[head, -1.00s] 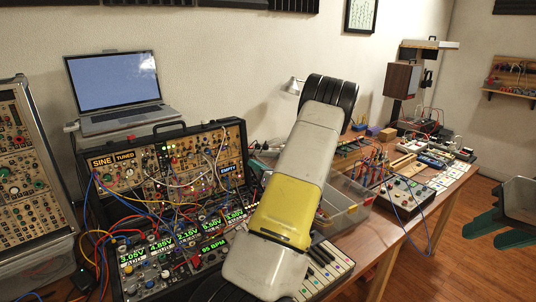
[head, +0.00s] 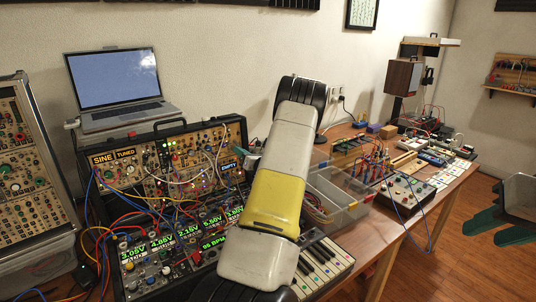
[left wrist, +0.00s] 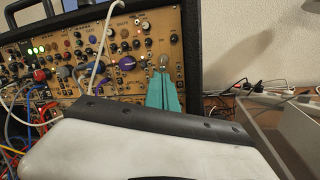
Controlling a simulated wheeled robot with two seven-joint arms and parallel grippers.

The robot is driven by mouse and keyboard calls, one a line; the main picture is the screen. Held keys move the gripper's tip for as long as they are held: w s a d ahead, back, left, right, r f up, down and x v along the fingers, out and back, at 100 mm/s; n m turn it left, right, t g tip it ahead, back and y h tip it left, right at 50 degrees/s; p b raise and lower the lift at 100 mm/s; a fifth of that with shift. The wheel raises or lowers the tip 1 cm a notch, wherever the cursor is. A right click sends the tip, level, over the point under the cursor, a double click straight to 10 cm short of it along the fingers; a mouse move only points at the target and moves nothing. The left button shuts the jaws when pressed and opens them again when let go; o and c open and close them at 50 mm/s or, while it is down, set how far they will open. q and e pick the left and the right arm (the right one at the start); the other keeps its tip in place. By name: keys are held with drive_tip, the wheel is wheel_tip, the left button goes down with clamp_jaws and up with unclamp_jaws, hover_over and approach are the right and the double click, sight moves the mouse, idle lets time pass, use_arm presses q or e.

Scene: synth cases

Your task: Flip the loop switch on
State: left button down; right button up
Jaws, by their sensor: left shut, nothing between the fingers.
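The modular synth case (head: 180,124), with wooden panels full of knobs and cables, stands left of centre. My left gripper (head: 250,160) is at its right end, mostly hidden by my forearm. In the left wrist view its teal fingers (left wrist: 162,92) are together, with nothing between them, pointing up at the panel's lower right. A small silver lever-like part (left wrist: 163,62) is right at the fingertips; I cannot tell contact or its position. I cannot read a loop label. My right gripper (head: 490,232) is at the far right over the floor, teal fingers apart and empty.
A laptop (head: 116,88) stands behind the case. A keyboard (head: 322,268) is in front, partly behind my arm. A grey divided bin (head: 345,212) is to the right. Patch cables (head: 160,212) cross the panels. The floor at right is clear.

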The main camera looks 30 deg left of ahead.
sight(233, 143)
use_arm(q)
drive_tip(key=shift+d+r+g+h, duration=0.15)
drive_tip(key=shift+r+g+h, duration=0.25)
drive_tip(key=shift+h, duration=0.4)
idle(0.4)
drive_tip(key=h, duration=0.1)
drive_tip(key=r+g+h, duration=0.1)
drive_tip(key=r+h, duration=0.1)
drive_tip(key=h, duration=0.1)
drive_tip(key=shift+s+d+m+g, duration=0.15)
drive_tip(key=shift+d+m+g, duration=0.05)
drive_tip(key=shift+m+g, duration=0.1)
drive_tip(key=shift+r, duration=0.1)
drive_tip(key=shift+r, duration=0.75)
drive_tip(key=shift+r, duration=0.15)
